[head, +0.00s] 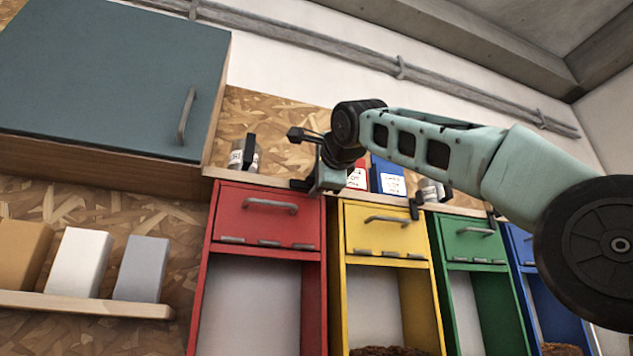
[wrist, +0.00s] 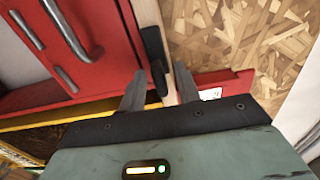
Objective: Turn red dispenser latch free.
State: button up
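The red dispenser (head: 262,232) stands at the left of the dispenser row, with its red front and grey bar handle (head: 270,205) at the top. Its black latch (wrist: 153,60) shows in the wrist view, against a pale wooden strip beside the red front. My gripper (head: 302,185) is at the dispenser's upper right corner and hides the latch in the head view. In the wrist view my gripper (wrist: 160,88) is open, with one finger on each side of the latch's near end. I cannot tell whether either finger touches it.
Yellow (head: 385,232), green (head: 470,243) and blue (head: 522,245) dispensers stand to the right. Jars and packs, including a blue pack (head: 388,178), stand on the ledge above. A teal cabinet (head: 110,80) hangs at upper left, over a shelf (head: 85,305) with boxes.

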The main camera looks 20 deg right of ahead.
jog(key=s+b, duration=0.5)
jog(key=s, duration=1.2)
jog(key=shift+s, duration=0.1)
